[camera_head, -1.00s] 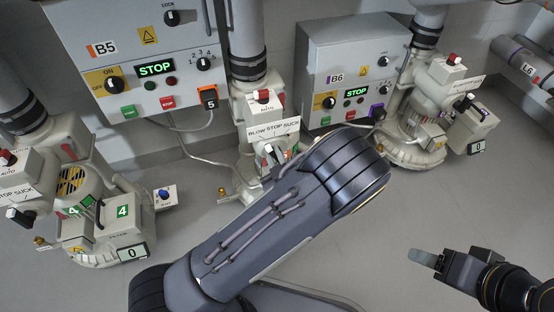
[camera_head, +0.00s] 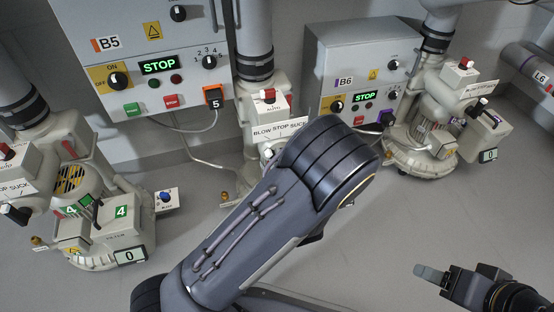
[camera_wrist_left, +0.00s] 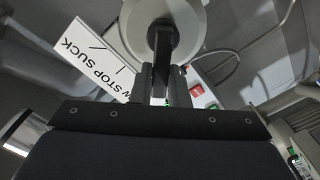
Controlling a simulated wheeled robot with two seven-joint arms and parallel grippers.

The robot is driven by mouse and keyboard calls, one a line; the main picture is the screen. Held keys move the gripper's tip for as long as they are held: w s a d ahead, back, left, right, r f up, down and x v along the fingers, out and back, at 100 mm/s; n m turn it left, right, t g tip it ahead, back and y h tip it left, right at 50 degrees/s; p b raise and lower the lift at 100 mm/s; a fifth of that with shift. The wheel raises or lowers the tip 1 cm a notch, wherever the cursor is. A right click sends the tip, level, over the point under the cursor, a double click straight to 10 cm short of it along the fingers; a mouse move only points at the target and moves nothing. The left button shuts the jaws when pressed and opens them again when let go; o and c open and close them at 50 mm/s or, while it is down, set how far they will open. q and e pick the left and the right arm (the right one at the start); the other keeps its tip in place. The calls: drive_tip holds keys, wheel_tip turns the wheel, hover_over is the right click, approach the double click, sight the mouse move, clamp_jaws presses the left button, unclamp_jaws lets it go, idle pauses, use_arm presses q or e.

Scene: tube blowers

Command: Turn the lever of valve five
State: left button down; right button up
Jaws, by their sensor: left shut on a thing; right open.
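The middle valve (camera_head: 272,108) stands between the B5 and B6 boxes, with a red switch and a BLOW STOP SUCK plate (camera_head: 280,131). No number shows on the valve itself. My left arm covers its lower part and its lever in the head view. In the left wrist view, the black lever (camera_wrist_left: 160,42) runs down from a round pale hub (camera_wrist_left: 185,30), beside the plate (camera_wrist_left: 92,62). My left gripper (camera_wrist_left: 158,82) is shut on the lever. It is hidden behind my arm in the head view. My right gripper (camera_head: 432,275) is open and empty at lower right, far from the valve.
The B5 box (camera_head: 120,30), with an orange 5 tag (camera_head: 214,103), and the B6 box (camera_head: 345,65) both show STOP. Blower 4 (camera_head: 100,225) stands left, another blower (camera_head: 430,130) right. Floor (camera_head: 420,215) between the right blower and my right gripper is clear.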

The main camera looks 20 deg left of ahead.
use_arm(q)
drive_tip(key=c, duration=1.4)
unclamp_jaws()
drive_tip(key=p+v, duration=0.2)
drive_tip(key=v, duration=0.5)
drive_tip(key=shift+s+d, duration=0.25)
drive_tip(key=shift+s, duration=0.1)
